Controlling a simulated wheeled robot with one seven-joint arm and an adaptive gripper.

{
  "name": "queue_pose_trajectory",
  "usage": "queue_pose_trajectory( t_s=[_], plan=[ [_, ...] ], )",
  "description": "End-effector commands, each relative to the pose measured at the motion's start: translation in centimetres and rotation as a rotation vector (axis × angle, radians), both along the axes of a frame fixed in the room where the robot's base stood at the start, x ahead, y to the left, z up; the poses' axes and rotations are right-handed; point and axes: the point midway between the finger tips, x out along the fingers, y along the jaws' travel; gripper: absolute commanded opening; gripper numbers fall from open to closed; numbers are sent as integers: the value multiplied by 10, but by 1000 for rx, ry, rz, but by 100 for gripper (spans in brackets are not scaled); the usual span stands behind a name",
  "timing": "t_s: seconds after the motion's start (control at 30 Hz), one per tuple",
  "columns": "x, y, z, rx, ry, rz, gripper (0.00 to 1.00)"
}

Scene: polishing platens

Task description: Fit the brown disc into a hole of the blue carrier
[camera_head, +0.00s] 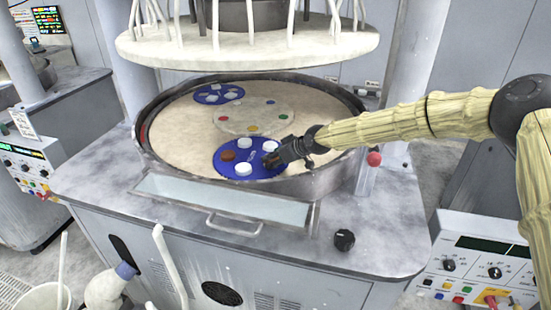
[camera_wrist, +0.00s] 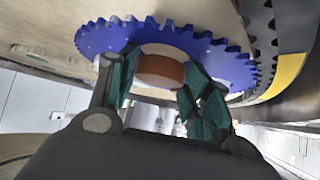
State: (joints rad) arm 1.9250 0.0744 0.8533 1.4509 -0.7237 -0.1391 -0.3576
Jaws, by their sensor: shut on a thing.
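The blue toothed carrier (camera_head: 259,174) lies on the beige platen, at its near side. In the wrist view the carrier (camera_wrist: 105,38) fills the top. My gripper (camera_head: 271,160) is at the carrier's right part, pointing down and left. In the wrist view its green-padded fingers (camera_wrist: 160,82) are shut on the brown disc (camera_wrist: 161,71). A pale round opening (camera_wrist: 165,49) shows just beyond the disc. I cannot tell whether the disc touches the carrier. Another brown round piece (camera_head: 228,155) shows at the carrier's left. White discs (camera_head: 243,169) occupy other places in the carrier.
A second blue carrier (camera_head: 219,88) with pale discs lies at the platen's back. A pale round plate (camera_head: 240,125) with coloured spots is in the middle. A raised metal rim (camera_head: 342,163) surrounds the platen. A large pale upper plate (camera_head: 250,50) hangs above.

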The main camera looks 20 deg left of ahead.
Motion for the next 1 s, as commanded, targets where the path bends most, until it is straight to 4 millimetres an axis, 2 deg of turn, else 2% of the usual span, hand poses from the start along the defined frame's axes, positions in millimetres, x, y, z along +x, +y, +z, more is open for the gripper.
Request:
queue_pose_trajectory(
  t_s=[0.03,0.17,0.2,0.3,0.8,1.0],
  plan=[
    [-4,-1,-9,-9,10,3,25],
    [-5,-2,-12,-10,11,4,25],
    [-5,-2,-12,-10,13,4,54],
    [-5,-2,-13,-11,14,4,73],
    [-4,-3,-12,-12,12,3,74],
    [-8,-13,-2,-11,12,1,74]
  ],
)
